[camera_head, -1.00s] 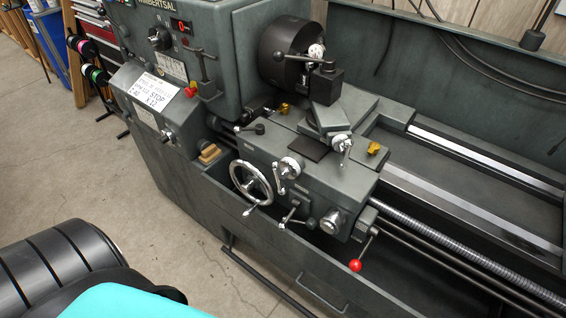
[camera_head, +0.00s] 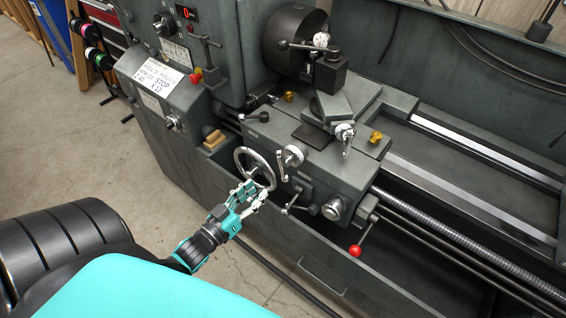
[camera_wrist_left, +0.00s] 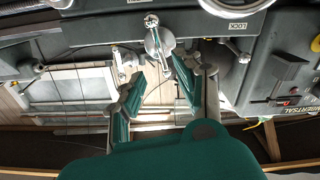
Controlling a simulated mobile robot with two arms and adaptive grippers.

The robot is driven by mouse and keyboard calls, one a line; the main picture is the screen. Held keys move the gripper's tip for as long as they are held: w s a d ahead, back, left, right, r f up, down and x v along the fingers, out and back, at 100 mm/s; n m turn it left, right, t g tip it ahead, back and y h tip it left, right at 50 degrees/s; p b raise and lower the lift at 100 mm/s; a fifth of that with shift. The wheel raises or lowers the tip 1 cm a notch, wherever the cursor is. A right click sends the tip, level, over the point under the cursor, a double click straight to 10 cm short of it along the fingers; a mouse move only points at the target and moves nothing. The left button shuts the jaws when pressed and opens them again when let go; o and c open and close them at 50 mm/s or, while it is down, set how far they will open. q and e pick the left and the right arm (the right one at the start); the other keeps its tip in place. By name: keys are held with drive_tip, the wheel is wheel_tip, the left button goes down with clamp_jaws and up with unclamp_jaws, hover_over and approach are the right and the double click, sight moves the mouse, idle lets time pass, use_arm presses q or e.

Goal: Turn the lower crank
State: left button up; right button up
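The grey lathe's front apron carries a large handwheel (camera_head: 256,168) low on the left. A small silver crank (camera_head: 290,157) sits to its right, below another small crank (camera_head: 345,133) higher on the slide. My left gripper (camera_head: 252,190) is in front of the handwheel's lower part and covers some of it. In the left wrist view its two teal fingers (camera_wrist_left: 155,78) are spread apart with nothing held between them. A silver lever with a round end (camera_wrist_left: 153,38) shows just beyond the fingertips; I cannot tell which control it is. My right gripper is not in view.
A red-knobbed lever (camera_head: 355,251) hangs at the apron's lower right, and a black-knobbed lever (camera_head: 290,209) sits below the small crank. A wooden block (camera_head: 214,140) lies left of the handwheel. The floor (camera_head: 85,165) at left is clear.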

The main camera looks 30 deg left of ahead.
sight(280, 168)
use_arm(q)
drive_tip(key=w, duration=0.4)
drive_tip(key=w+p, duration=0.1)
drive_tip(key=w, duration=0.3)
drive_tip(key=w+d+p, duration=0.1)
drive_tip(key=w, duration=0.3)
drive_tip(key=shift+w, duration=0.35)
clamp_jaws()
